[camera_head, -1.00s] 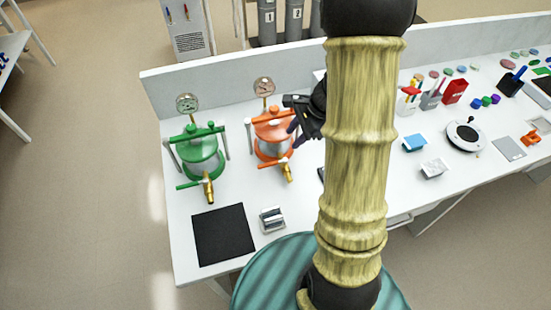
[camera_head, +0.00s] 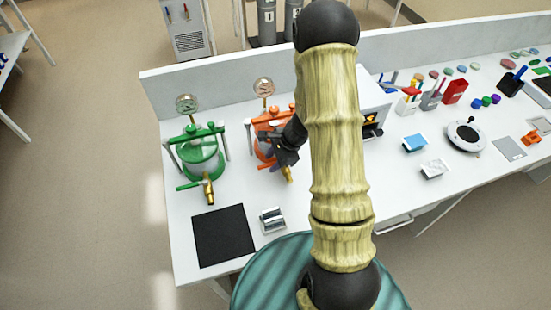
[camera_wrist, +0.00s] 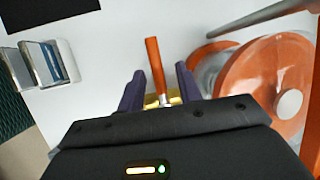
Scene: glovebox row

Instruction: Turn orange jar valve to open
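The orange jar (camera_head: 265,127) stands on the white bench, partly hidden behind my gripper in the head view. Its orange lid fills the right of the wrist view (camera_wrist: 268,75). Its valve has a brass body (camera_head: 287,174) and an orange lever handle (camera_wrist: 155,68). My gripper (camera_wrist: 158,88) is over the valve, with its two dark purple fingers apart on either side of the handle. The handle's far end points up in the wrist view, beyond the fingertips. I see gaps between the handle and both fingers. In the head view my gripper (camera_head: 280,158) hides the handle.
A green jar (camera_head: 199,158) with its own valve stands to the left. A black mat (camera_head: 224,234) and a small metallic block (camera_head: 272,220) lie in front. A white box-like device (camera_head: 372,105) is to the right, partly behind my arm. The bench between mat and jars is clear.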

